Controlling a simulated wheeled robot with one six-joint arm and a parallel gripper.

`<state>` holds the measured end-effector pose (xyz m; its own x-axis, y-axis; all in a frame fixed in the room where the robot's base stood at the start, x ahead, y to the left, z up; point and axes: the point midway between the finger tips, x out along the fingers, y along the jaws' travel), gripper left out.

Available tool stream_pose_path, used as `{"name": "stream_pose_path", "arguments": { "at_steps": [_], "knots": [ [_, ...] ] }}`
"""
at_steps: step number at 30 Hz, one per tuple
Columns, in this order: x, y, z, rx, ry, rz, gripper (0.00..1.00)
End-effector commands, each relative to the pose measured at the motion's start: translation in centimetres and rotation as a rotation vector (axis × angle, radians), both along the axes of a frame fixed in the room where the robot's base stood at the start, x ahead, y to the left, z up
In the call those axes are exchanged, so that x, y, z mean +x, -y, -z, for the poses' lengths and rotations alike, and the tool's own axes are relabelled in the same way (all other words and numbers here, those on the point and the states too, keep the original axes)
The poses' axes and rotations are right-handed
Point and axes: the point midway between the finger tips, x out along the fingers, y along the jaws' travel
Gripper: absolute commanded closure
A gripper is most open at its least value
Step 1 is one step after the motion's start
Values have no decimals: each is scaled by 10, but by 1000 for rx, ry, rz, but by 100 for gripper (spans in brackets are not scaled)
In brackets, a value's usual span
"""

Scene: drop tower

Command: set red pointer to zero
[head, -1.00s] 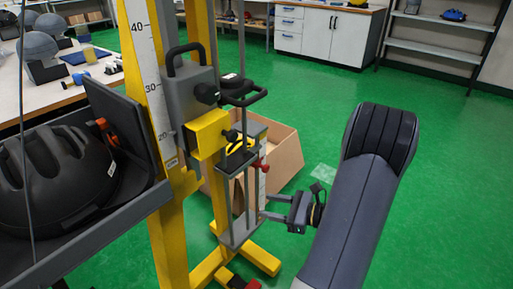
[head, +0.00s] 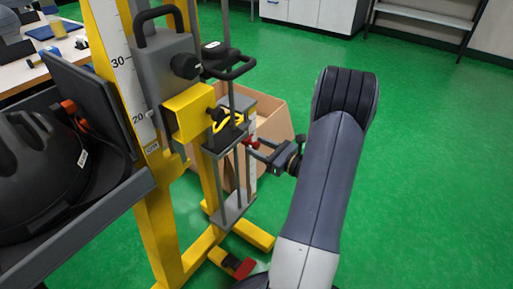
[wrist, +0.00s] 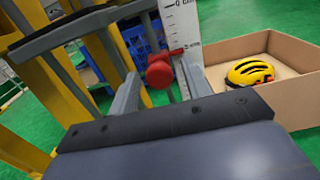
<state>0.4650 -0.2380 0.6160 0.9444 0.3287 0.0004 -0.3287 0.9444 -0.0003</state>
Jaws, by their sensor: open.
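The red pointer (head: 249,141) sits on a small white scale (head: 252,165) at the side of the yellow drop tower. In the wrist view its round red knob (wrist: 160,75) faces me, and its thin red arm lies across the scale (wrist: 183,22) close to the 5 mark, below the 0 at the top. My gripper (head: 257,149) is open at about the pointer's height. In the wrist view the knob appears between the two fingers (wrist: 157,92); I cannot tell whether either finger touches it.
A cardboard box (wrist: 280,101) holding a yellow helmet (wrist: 250,72) stands behind the scale. Grey guide rods and a frame (head: 229,180) stand left of my gripper. A black helmet (head: 40,170) rests in the tower's carriage at left. Green floor (head: 425,150) is clear at right.

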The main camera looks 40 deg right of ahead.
Motion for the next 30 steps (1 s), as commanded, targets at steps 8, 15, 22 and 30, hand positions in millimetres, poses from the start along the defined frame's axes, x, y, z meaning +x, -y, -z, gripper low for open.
{"name": "stream_pose_path", "arguments": {
  "at_steps": [8, 15, 22, 30],
  "knots": [
    [13, -5, 0, 0, 0, -1, 54],
    [13, -5, 0, 0, 0, 0, 57],
    [13, -5, 0, 0, 0, 0, 76],
    [13, -5, 0, 0, -1, 0, 98]
  ]
}}
